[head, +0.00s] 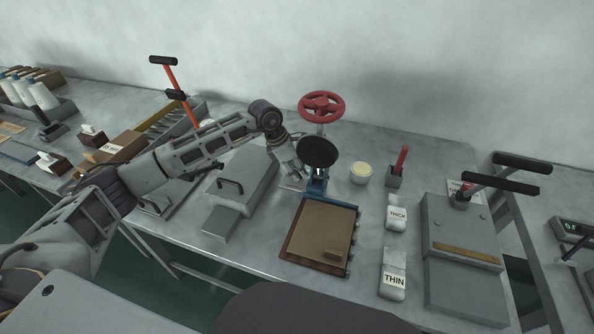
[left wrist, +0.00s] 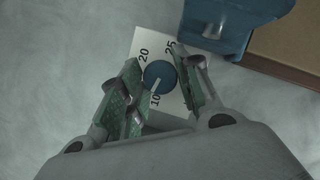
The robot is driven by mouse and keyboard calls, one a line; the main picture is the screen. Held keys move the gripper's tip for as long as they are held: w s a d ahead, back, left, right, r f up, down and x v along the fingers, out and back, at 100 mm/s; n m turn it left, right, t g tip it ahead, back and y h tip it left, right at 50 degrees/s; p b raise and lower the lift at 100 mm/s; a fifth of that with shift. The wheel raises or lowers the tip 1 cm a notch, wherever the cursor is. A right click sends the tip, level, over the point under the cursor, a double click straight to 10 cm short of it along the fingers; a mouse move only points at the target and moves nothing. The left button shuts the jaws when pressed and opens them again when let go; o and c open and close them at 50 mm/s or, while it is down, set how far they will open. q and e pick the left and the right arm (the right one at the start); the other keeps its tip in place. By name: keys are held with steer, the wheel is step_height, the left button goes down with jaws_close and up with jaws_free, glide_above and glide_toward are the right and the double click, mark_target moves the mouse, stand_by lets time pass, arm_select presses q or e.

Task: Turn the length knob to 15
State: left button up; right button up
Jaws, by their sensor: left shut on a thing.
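The length knob (left wrist: 161,74) is a round dark blue knob with a pale pointer line, on a white dial plate (left wrist: 146,36). The plate shows 10, 20 and 25. The 15 mark is not visible, and my left finger seems to cover that side. The pointer aims down and slightly left, near the 10. My left gripper (left wrist: 156,88) is shut on the knob, a green-padded finger on each side. In the head view the left gripper (head: 290,168) is beside the blue stand (head: 318,186), and the knob is hidden there. My right gripper is not in view.
A red handwheel (head: 322,107) and black disc (head: 317,152) rise close to the right of the left gripper. A brown board (head: 318,228) lies in front. A grey box with a handle (head: 243,180) stands to the left. THICK (head: 396,215) and THIN (head: 393,280) containers stand right.

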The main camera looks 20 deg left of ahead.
arm_select(q)
steer(key=shift+w+m+g+h+b, duration=0.1)
steer(key=shift+m+g+h+b, duration=0.2)
steer(key=shift+m+b, duration=0.5)
steer(key=m+g+b, duration=0.1)
steer(key=m, duration=0.2)
steer(key=m+g+b, duration=0.1)
steer(key=m, duration=0.2)
steer(key=shift+w, duration=0.1)
steer(key=shift+m+g+b, duration=0.4)
steer(key=shift+m+b, duration=0.15)
steer(key=shift+m, duration=0.35)
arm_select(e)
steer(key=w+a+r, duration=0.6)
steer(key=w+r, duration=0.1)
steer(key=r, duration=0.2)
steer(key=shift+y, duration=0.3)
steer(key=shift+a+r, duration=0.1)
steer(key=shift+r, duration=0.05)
arm_select(q)
steer(key=o, duration=0.7)
steer(key=shift+o, duration=0.2)
steer(key=shift+r, duration=0.1)
steer(key=v, duration=1.2)
steer(key=shift+w, duration=0.1)
